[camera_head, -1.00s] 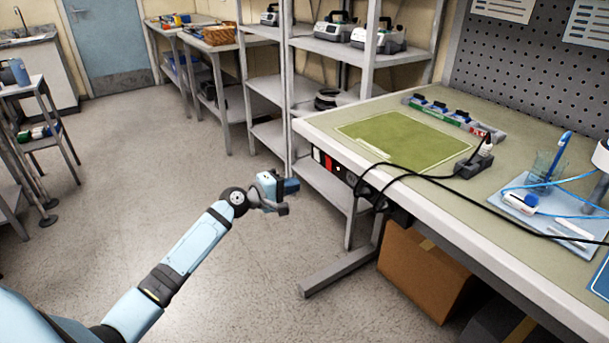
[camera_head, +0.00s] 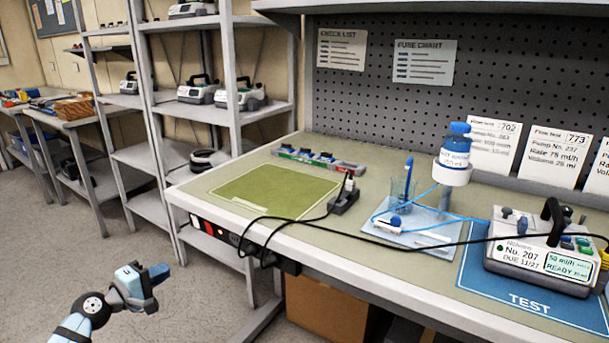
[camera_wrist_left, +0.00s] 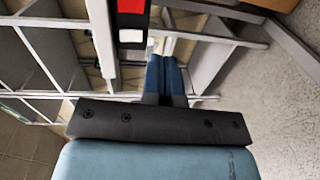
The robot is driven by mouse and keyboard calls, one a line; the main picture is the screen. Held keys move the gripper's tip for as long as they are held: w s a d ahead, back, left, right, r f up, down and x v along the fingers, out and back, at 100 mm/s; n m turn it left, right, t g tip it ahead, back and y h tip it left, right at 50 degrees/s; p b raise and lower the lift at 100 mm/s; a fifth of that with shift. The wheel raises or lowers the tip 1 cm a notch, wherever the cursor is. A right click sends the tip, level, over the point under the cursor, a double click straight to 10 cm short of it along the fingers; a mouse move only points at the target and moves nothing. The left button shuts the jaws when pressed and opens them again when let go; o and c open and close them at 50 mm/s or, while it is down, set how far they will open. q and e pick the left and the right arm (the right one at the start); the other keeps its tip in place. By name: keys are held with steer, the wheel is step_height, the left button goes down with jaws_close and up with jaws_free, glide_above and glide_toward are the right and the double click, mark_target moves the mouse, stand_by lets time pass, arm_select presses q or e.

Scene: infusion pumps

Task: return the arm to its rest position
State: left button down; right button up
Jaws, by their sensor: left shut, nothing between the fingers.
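My left gripper (camera_head: 160,273) is at the lower left of the head view, over the floor and left of the workbench (camera_head: 185,190). It is apart from the bench and from everything on it. In the left wrist view its two blue fingers (camera_wrist_left: 165,75) are together with nothing between them. The light blue and dark arm shows only at the bottom edge of the head view. My right gripper is in neither view.
A white pump (camera_head: 540,255) stands on a blue TEST mat (camera_head: 480,270) at the right. A green mat (camera_head: 270,190), a black power block (camera_head: 344,196) with a cable and a tray (camera_head: 420,230) lie on the bench. Shelves (camera_head: 215,110) stand behind the gripper. Floor (camera_head: 50,250) at left is clear.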

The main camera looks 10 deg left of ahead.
arm_select(q)
steer(key=s+d+f+m+g, duration=0.1)
steer(key=s+d+f+m, duration=0.45)
steer(key=d, duration=0.55)
steer(key=s+d+r+m, duration=0.2)
steer(key=s+d+m, duration=0.7)
steer(key=s+d, duration=0.75)
steer(key=s+d+r+m, duration=0.2)
steer(key=s+d+r, duration=0.1)
steer(key=s+d, duration=0.1)
steer(key=s+a+r+g+y+p, duration=0.1)
steer(key=a+r+p, duration=0.2)
steer(key=p, duration=1.3)
steer(key=s+a+r+g+y+p, duration=0.2)
steer(key=r+p, duration=0.6)
steer(key=p, duration=0.9)
steer(key=shift+a+g, duration=0.3)
steer(key=shift+a, duration=0.35)
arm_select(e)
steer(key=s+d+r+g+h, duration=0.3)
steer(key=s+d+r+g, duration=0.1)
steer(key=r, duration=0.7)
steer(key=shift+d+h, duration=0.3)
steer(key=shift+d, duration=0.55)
arm_select(q)
steer(key=shift+r, duration=0.1)
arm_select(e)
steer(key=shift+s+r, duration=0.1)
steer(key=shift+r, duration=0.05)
